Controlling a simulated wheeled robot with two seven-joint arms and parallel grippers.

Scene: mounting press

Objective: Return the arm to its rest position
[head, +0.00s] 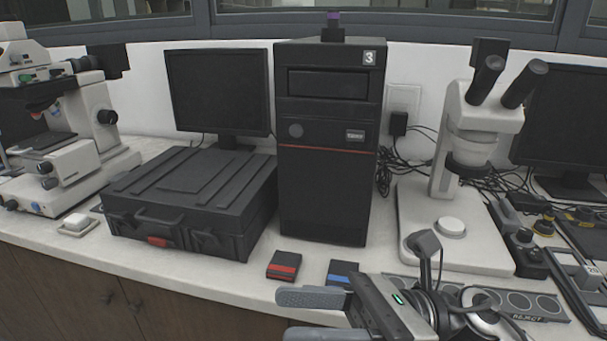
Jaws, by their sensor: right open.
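My right gripper (285,315) is at the bottom centre of the head view, in front of the bench edge. Its two grey fingers point left and stand apart with nothing between them. My right arm comes in from the lower right. A black box with a red stripe (284,265) lies on the bench just above the fingers in the picture. A black box with a blue stripe (343,273) lies to its right, partly hidden by the gripper. My left gripper is not in view.
A tall black unit marked 3 (322,185) stands mid-bench. A black case (190,200) lies to its left, before a monitor (218,92). Microscopes stand at left (75,115) and right (468,130). A strip with round recesses (520,303) lies at lower right. Bench front left is mostly clear.

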